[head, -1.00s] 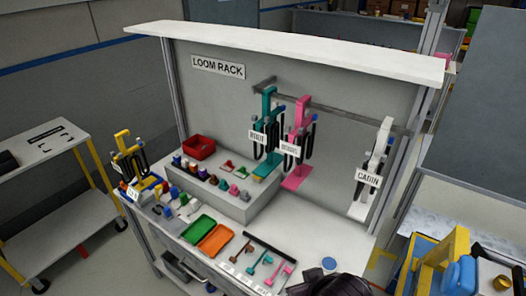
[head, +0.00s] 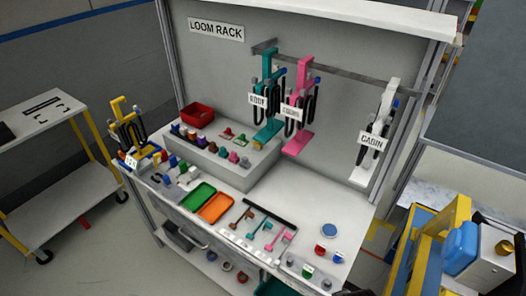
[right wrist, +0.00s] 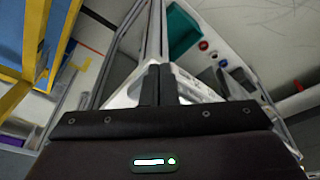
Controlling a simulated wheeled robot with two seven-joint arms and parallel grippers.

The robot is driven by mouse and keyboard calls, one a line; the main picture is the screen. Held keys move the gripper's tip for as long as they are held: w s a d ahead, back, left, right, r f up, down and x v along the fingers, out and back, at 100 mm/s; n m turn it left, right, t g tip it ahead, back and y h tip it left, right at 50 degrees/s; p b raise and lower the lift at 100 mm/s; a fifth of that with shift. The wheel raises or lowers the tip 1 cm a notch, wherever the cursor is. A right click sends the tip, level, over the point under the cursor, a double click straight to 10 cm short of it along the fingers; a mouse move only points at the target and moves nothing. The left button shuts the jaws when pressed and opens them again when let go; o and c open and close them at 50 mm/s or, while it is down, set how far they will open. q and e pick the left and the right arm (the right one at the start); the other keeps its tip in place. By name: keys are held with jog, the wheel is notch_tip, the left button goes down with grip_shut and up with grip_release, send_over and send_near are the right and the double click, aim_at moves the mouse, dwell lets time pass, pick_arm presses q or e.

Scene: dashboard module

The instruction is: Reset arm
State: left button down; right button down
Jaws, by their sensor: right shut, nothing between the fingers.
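My right gripper (right wrist: 155,84) shows in the right wrist view with its dark fingers together and nothing between them. It is beside the bench's edge and metal post, apart from the bench's small parts. In the head view my right gripper is out of sight. My left gripper is in neither view. The loom rack (head: 330,95) stands in the head view with a teal holder (head: 267,90), a pink holder (head: 299,92) and a white holder (head: 387,115), each with black looms.
The bench top (head: 300,215) carries a red bin (head: 197,115), a green tray (head: 197,196), an orange tray (head: 216,208) and several small parts. A white cart (head: 50,125) stands at the left. Yellow and blue equipment (head: 455,235) stands at the right.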

notch_tip(320, 180, down, 14)
jog(key=s+b, duration=0.2)
jog(key=s, duration=0.1)
jog(key=s+d+f+g+b, duration=0.1)
jog(key=s+d+f+b, duration=0.1)
jog(key=s+f, duration=0.8)
jog(key=s+d+f+b, duration=0.2)
jog(key=s+f+b, duration=0.2)
jog(key=s+f, duration=0.6)
notch_tip(320, 180, down, 6)
jog(key=shift+f+g, duration=0.2)
jog(key=shift+g, duration=0.2)
jog(key=shift+s, duration=0.1)
